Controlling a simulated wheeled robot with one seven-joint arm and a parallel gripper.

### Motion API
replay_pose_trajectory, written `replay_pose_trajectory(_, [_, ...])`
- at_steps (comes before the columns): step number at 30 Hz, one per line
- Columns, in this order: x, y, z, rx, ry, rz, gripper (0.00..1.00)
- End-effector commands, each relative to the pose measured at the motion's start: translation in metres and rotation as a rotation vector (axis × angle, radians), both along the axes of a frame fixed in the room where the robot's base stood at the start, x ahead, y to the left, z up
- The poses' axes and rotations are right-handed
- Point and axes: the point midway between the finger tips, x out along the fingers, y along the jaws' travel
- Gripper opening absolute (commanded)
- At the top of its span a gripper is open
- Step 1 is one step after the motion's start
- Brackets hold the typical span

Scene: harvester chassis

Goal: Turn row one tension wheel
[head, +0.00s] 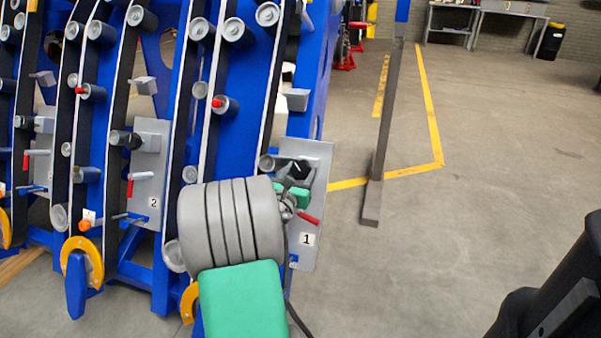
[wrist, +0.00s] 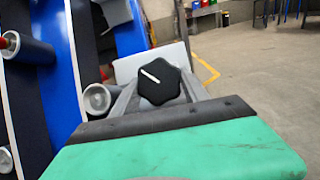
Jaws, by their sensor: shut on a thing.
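The row one tension wheel is a black lobed knob with a white line on its face, in the middle of the wrist view (wrist: 158,82). In the head view it shows as a small dark knob (head: 301,168) at the top of the grey plate marked 1 (head: 307,240). My gripper (head: 296,173) is at this wheel, with grey fingers on either side of it in the wrist view, and is shut on it. The white line slants from upper left to lower right. My green and grey arm hides part of the row one frame, and the exact finger contact is small to see.
A red handle (head: 308,217) sits on the row one plate, below the wheel. The row two plate (head: 150,175) and blue frames with rollers stand to the left. A grey post (head: 385,120) stands to the right. The floor beyond it is open.

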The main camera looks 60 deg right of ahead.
Motion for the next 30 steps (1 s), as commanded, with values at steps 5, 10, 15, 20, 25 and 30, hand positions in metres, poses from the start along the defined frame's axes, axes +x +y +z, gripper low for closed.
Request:
replay_pose_trajectory(5, [0.0011,0.0006,-0.0018,0.006,-0.033,-0.019,0.12])
replay_pose_trajectory(10, [0.0021,0.0008,-0.0021,0.018,-0.108,-0.062,0.12])
replay_pose_trajectory(15, [0.0031,0.0007,-0.0012,0.036,-0.222,-0.129,0.12])
replay_pose_trajectory(20, [0.0039,0.0009,0.0010,0.057,-0.349,-0.204,0.12])
replay_pose_trajectory(25, [0.0046,0.0007,0.0030,0.079,-0.485,-0.284,0.12])
replay_pose_trajectory(30, [0.0046,0.0003,0.0037,0.099,-0.607,-0.356,0.12])
